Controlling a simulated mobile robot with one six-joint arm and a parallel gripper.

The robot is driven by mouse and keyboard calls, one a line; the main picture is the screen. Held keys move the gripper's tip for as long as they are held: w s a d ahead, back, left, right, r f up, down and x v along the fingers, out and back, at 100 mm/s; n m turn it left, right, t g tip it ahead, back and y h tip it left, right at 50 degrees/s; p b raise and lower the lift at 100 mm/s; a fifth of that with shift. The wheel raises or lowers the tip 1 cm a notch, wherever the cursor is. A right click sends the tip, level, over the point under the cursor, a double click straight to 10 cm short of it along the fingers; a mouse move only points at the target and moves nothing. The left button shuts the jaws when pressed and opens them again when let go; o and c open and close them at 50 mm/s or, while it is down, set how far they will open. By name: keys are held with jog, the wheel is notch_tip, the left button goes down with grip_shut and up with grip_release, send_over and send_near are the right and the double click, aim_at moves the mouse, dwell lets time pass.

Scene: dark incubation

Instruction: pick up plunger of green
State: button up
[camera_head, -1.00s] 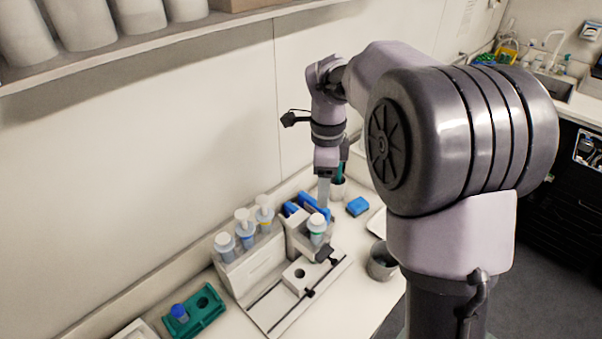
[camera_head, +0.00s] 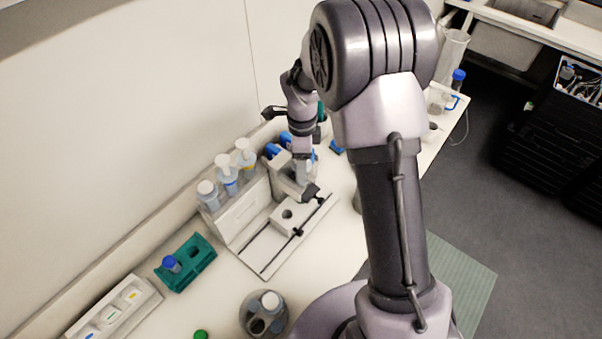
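The slotted station (camera_head: 270,247) stands on the bench. At its back is a white rack (camera_head: 240,217) holding white-topped bottles: one plain at the left (camera_head: 208,194), one with a blue band (camera_head: 228,178) and one with a yellow band (camera_head: 246,160). The green-banded bottle seen earlier in the station's raised holder is now mostly hidden by my gripper; its green band does not show. My gripper (camera_head: 303,165) points down at that holder (camera_head: 284,180), beside the yellow-banded bottle. Its fingers are too small and covered to tell whether they are open or shut.
A teal block (camera_head: 190,263) with a blue-capped tube (camera_head: 171,264) lies left of the station. A white tray (camera_head: 112,305) and a round container (camera_head: 263,315) are nearer. A green cap (camera_head: 201,334) shows at the bottom edge. The wall is close behind the rack.

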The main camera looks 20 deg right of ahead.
jog(key=shift+s, duration=0.1)
jog(key=shift+c, duration=1.1)
grip_shut()
